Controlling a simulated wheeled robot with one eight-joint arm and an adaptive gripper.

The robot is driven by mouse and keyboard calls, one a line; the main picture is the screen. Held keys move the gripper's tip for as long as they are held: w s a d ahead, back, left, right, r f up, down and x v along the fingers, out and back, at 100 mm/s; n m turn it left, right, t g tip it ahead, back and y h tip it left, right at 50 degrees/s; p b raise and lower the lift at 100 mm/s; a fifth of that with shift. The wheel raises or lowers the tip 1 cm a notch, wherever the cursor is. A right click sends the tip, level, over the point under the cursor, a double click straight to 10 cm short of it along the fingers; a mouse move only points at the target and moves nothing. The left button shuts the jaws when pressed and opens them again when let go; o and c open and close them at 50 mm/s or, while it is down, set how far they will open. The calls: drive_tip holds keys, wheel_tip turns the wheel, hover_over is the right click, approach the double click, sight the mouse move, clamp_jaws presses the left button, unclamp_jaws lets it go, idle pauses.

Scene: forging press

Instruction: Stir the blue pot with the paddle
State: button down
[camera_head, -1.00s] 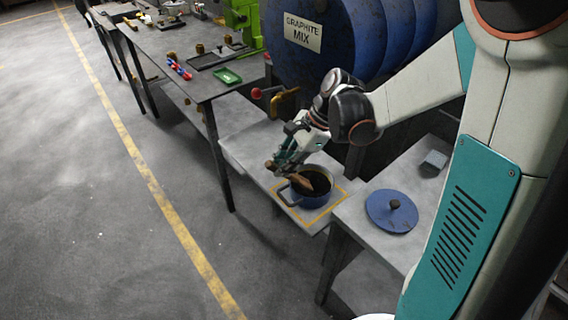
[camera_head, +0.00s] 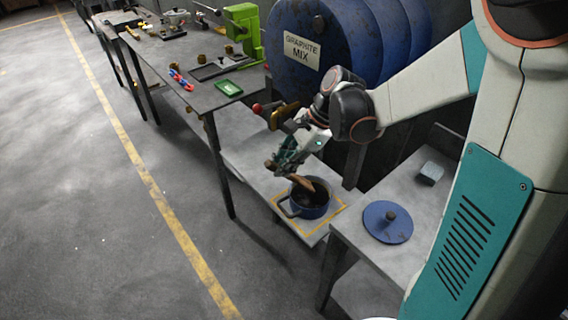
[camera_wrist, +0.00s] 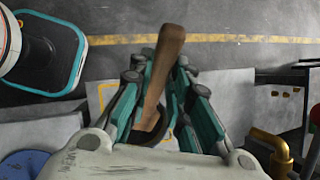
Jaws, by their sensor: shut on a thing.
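The blue pot (camera_head: 310,206) stands upright and uncovered on the low grey shelf, inside a yellow outlined square. Dark contents show inside it. My gripper (camera_head: 276,166) is above the pot's left rim and is shut on the brown wooden paddle (camera_head: 300,183). The paddle is tilted, and its lower end reaches into the pot's mouth. In the wrist view the paddle (camera_wrist: 165,62) stands between the two fingers of my gripper (camera_wrist: 157,85). The pot is mostly hidden behind the gripper there.
A blue lid (camera_head: 388,222) and a small grey block (camera_head: 431,172) lie on the right table. A large blue drum (camera_head: 340,38) labelled "GRAPHITE MIX" and a brass valve (camera_head: 283,115) with a red knob are behind. A long workbench (camera_head: 190,60) runs back left.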

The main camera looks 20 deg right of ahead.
drive_tip(key=shift+r, duration=0.1)
idle(0.5)
drive_tip(key=shift+r+p, duration=1.5)
drive_tip(key=shift+r, duration=0.4)
